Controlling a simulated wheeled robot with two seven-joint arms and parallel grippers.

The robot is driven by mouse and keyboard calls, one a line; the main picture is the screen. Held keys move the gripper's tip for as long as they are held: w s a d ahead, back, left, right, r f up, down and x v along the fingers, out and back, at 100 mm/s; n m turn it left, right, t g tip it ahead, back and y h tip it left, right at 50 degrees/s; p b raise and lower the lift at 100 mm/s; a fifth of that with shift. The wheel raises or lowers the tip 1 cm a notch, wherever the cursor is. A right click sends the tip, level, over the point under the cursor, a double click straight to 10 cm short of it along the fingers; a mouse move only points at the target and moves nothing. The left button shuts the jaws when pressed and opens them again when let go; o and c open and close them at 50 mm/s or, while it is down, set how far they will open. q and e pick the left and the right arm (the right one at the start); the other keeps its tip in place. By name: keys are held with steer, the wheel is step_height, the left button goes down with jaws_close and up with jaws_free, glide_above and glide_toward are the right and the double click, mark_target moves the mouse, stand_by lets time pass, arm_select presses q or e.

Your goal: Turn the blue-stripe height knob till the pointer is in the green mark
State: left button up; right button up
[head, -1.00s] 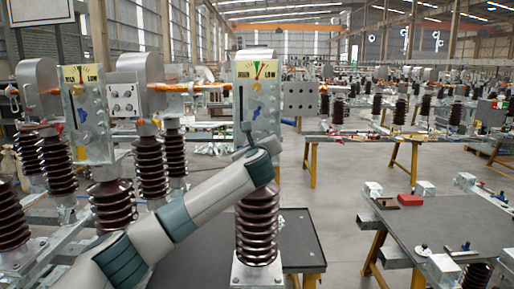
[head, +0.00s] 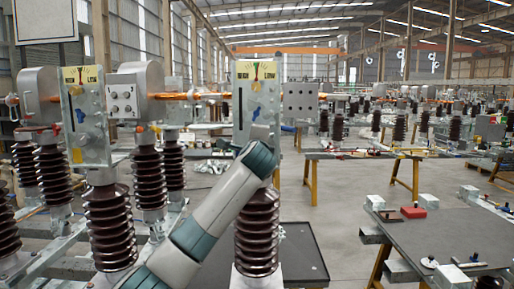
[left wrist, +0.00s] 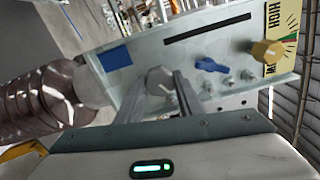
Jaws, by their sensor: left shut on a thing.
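The upright metal panel (head: 241,110) stands on a brown ribbed insulator (head: 257,235) in the head view. Its yellow dial (head: 256,70) has HIGH and LOW lettering with red and green marks; the pointer is too small to place surely. In the left wrist view, a blue patch (left wrist: 117,58) marks the panel beside a grey round knob (left wrist: 160,79). My left gripper (left wrist: 161,88) is shut on this knob, one finger on each side. In the head view my own arm hides the knob and gripper. My right gripper is not in view.
The same panel carries a blue lever knob (left wrist: 211,65), a yellow knob (left wrist: 267,52) and a dark slot (left wrist: 207,29). A similar panel (head: 88,130) stands to the left. A grey worktable (head: 440,235) is at the right, with open floor between.

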arm_select(q)
steer(key=shift+n+b, duration=0.65)
steer(key=shift+n, duration=0.95)
steer(key=o, duration=1.1)
steer(key=shift+a, duration=0.1)
steer(key=shift+c, duration=0.2)
steer(key=shift+s, duration=0.1)
